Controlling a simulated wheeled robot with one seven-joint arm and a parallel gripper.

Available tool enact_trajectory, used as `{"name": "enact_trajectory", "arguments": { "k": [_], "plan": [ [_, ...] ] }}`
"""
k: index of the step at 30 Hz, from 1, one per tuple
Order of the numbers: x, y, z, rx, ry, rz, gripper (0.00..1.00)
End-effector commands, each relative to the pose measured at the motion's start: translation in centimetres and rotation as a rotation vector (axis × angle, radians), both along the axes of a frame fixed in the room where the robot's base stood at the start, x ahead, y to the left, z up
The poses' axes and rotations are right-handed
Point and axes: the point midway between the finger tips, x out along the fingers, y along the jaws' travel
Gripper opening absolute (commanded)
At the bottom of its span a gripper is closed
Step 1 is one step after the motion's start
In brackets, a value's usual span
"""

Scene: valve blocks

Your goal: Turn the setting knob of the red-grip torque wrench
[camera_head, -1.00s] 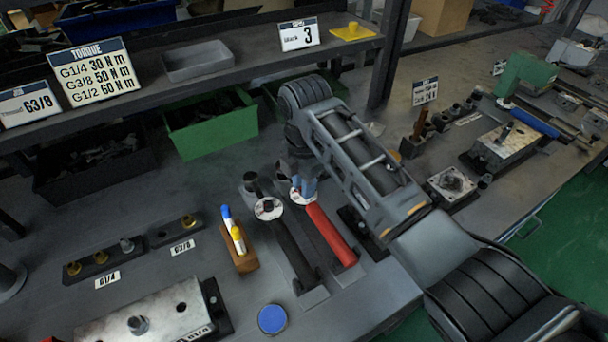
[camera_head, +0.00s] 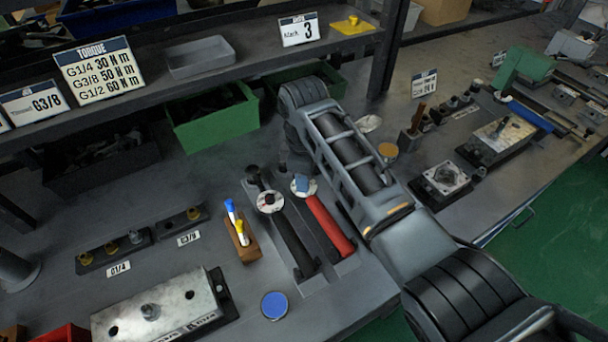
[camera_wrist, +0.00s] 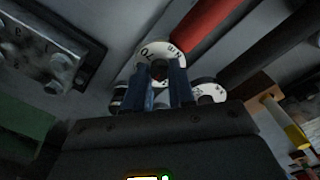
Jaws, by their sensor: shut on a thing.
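The red-grip torque wrench (camera_head: 328,225) lies in a grey holder, with its round white dial (camera_head: 313,187) at the far end. In the wrist view the white dial (camera_wrist: 148,50) shows "70" and "N m", beside the red grip (camera_wrist: 205,22). My gripper (camera_head: 302,184) is over this dial; its blue fingers (camera_wrist: 162,78) are shut on the setting knob (camera_wrist: 158,70) at the dial's middle. The fingers hide much of the knob and part of the dial. A black-grip wrench (camera_head: 293,245) lies parallel on the left, its own white dial (camera_wrist: 208,91) close beside my gripper.
A wooden block with blue and yellow markers (camera_head: 241,238) stands left of the wrenches. A blue round lid (camera_head: 274,305) lies in front. A torque sign (camera_head: 98,71) stands on the shelf. A metal valve block (camera_head: 160,310) is at the front left.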

Motion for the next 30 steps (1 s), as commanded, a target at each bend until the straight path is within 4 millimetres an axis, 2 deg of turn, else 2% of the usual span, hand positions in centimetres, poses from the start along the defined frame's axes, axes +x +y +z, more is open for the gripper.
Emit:
{"name": "enact_trajectory", "arguments": {
  "k": [9, 22, 23, 30],
  "plan": [
    [-0.02, 0.04, 0.02, 0.000, 0.000, -0.078, 0.00],
    [-0.01, 0.04, 0.03, 0.001, 0.000, -0.085, 0.00],
    [-0.01, 0.03, 0.03, 0.001, 0.000, -0.085, 0.27],
    [-0.01, 0.03, 0.02, 0.001, 0.000, -0.085, 0.49]
  ]
}}
